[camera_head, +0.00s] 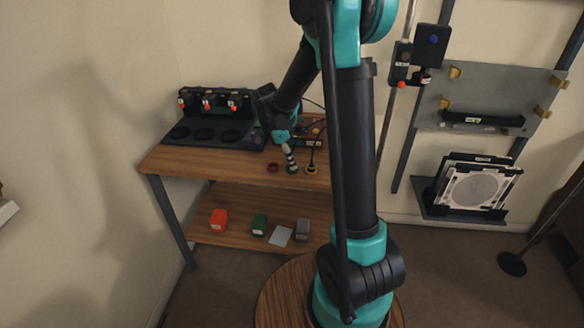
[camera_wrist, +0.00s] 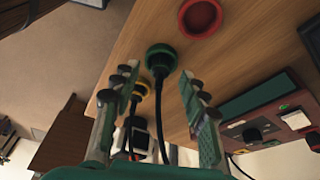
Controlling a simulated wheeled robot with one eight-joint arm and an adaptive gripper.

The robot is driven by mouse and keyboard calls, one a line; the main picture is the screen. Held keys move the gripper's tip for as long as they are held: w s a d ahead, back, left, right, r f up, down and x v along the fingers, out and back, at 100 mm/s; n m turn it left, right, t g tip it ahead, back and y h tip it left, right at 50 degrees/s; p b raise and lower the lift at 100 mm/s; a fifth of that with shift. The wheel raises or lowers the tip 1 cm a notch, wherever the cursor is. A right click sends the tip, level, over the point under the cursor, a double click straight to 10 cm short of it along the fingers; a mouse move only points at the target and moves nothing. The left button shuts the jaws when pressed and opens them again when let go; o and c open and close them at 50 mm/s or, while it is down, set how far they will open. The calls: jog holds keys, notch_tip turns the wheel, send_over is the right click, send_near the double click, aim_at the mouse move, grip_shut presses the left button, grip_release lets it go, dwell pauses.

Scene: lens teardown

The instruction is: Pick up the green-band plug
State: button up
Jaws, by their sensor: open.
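The green-band plug (camera_wrist: 161,56) shows in the wrist view as a round green cap with a black cable, on the wooden tabletop. It also shows in the head view (camera_head: 292,170), under my gripper (camera_head: 289,154). In the wrist view my gripper (camera_wrist: 158,76) is open, with one finger on each side of the plug's line. The green cap appears at or just beyond the fingertips; I cannot tell whether they touch it. Nothing is held.
A yellow-banded plug (camera_wrist: 141,90) is close beside, partly behind the left finger; a red ring (camera_wrist: 200,17) lies on the other side. A panel box (camera_wrist: 262,112) is to the right. A black rack (camera_head: 213,127) stands at the table's back left. Small blocks sit on the lower shelf (camera_head: 205,233).

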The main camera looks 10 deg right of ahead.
jog(key=shift+d+f, duration=0.2)
jog(key=shift+f, duration=0.45)
jog(key=shift+c, duration=0.6)
grip_shut()
jog(key=shift+r, duration=0.2)
notch_tip(320, 180, up, 20)
jog(key=shift+f, duration=0.15)
jog(key=shift+w, duration=0.1)
